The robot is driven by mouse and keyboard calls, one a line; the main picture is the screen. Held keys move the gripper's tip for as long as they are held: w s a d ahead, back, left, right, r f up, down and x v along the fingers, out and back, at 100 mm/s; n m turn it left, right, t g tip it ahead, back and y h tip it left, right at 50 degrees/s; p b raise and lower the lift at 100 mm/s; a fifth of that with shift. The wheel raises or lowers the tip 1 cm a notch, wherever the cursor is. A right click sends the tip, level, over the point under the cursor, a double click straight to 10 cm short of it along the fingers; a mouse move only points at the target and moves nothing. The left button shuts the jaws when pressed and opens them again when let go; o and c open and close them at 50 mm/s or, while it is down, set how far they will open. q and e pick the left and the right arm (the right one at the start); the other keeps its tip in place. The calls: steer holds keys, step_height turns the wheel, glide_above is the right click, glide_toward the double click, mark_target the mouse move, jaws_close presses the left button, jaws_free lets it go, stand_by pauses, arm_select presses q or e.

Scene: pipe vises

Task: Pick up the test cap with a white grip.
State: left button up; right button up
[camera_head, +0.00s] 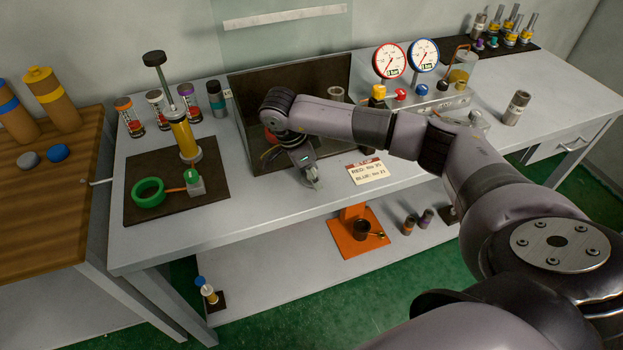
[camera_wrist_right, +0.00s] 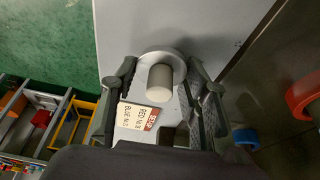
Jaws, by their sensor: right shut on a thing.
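My right gripper (camera_head: 312,180) reaches over the front part of the grey workbench (camera_head: 300,200), just left of the white card. In the right wrist view the test cap (camera_wrist_right: 160,82) has a pale, whitish cylindrical grip on a wider grey round disc. It is between the two fingers of my right gripper (camera_wrist_right: 160,85), which are shut on it. In the head view the cap is mostly hidden by the gripper. I cannot tell whether it still touches the bench. My left gripper is not in view.
A white card (camera_head: 366,173) lies close to the gripper. A dark tray (camera_head: 240,95) is behind the arm. Red and blue gauges (camera_head: 389,61) stand at the back. A dark mat (camera_head: 135,168) with a green tape ring (camera_head: 148,192) is left. An orange stand (camera_head: 352,235) is below.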

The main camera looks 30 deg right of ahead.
steer(key=c, duration=0.5)
